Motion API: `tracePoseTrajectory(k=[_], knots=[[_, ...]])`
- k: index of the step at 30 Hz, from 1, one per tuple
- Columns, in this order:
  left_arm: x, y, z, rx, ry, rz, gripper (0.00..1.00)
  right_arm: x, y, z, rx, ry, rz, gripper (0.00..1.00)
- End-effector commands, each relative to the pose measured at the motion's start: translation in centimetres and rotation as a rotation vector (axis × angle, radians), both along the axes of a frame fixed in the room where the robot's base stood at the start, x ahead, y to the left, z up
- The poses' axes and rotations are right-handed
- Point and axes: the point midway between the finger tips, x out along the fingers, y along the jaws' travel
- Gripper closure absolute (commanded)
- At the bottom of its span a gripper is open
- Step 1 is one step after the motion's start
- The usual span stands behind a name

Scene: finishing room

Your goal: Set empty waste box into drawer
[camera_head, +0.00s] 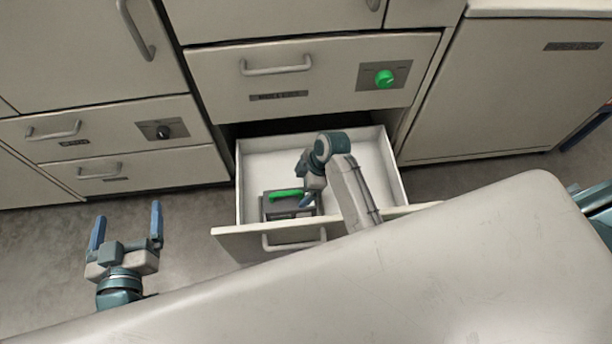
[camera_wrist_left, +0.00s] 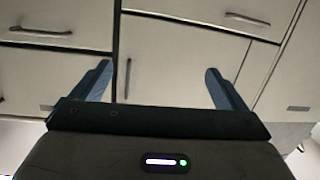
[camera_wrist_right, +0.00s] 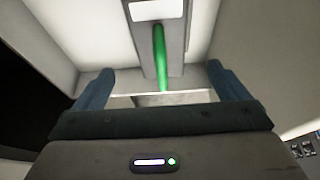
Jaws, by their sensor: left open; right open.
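The waste box (camera_head: 290,210) is a small dark grey box with a green handle (camera_head: 286,193). It sits in the front part of the open white drawer (camera_head: 270,166), just behind the drawer front. My right gripper (camera_head: 307,199) is at the box's right side in the head view, partly covering it. In the right wrist view the green handle (camera_wrist_right: 160,60) runs between the spread fingers (camera_wrist_right: 160,78), which are open and hold nothing. The box's inside is not clear. My left gripper (camera_head: 127,228) is open and empty, left of the drawer above the floor.
The drawer front (camera_head: 270,238) has a bar handle. Above the drawer is a closed drawer with a green knob (camera_head: 384,78). Closed cabinets stand on both sides. A pale, smooth surface (camera_head: 430,280) fills the foreground. Floor shows left of the drawer.

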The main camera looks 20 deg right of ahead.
Motion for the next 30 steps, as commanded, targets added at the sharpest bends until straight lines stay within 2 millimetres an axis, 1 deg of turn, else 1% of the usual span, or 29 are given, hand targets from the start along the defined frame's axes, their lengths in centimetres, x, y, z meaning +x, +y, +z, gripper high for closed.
tracePoseTrajectory(k=[1,6,9,14,17,20,23,24,26,27,29,30], knots=[[-0.4,-0.1,-0.7,-0.004,0.047,-0.003,0.06,0.0,-0.3,0.8,-0.001,-0.001,0.0,0.06],[-1.7,-0.3,-2.8,-0.01,0.164,-0.012,0.06,-0.2,-0.9,2.0,-0.002,0.001,-0.001,0.06],[-2.0,-0.4,-3.4,-0.012,0.198,-0.015,0.06,-0.2,-1.0,2.4,-0.001,0.001,-0.001,0.06],[-2.2,-0.5,-3.8,-0.013,0.213,-0.016,0.06,-0.4,-1.2,2.4,-0.003,-0.004,-0.018,0.06],[-2.2,-0.4,-3.8,-0.013,0.212,-0.016,0.06,-1.1,-1.9,2.3,-0.008,-0.037,-0.121,0.06],[-2.2,-0.4,-3.7,-0.013,0.211,-0.016,0.06,-2.6,-3.5,2.8,0.0,-0.114,-0.333,0.06],[-2.2,-0.4,-3.7,-0.013,0.21,-0.016,0.06,-4.5,-5.6,4.8,0.055,-0.229,-0.604,0.06],[-2.2,-0.4,-3.7,-0.013,0.21,-0.016,0.06,-5.4,-6.4,6.2,0.091,-0.279,-0.709,0.06],[-2.2,-0.4,-3.7,-0.013,0.209,-0.016,0.06,-6.7,-7.3,8.5,0.166,-0.351,-0.852,0.06],[-2.1,-0.4,-3.7,-0.012,0.209,-0.016,0.06,-7.5,-7.9,10.3,0.223,-0.396,-0.936,0.06],[-2.1,-0.4,-3.6,-0.012,0.208,-0.016,0.06,-8.7,-8.6,13.0,0.316,-0.454,-1.041,0.06],[-2.1,-0.4,-3.6,-0.012,0.208,-0.016,0.06,-9.5,-8.9,14.7,0.379,-0.486,-1.098,0.06]])
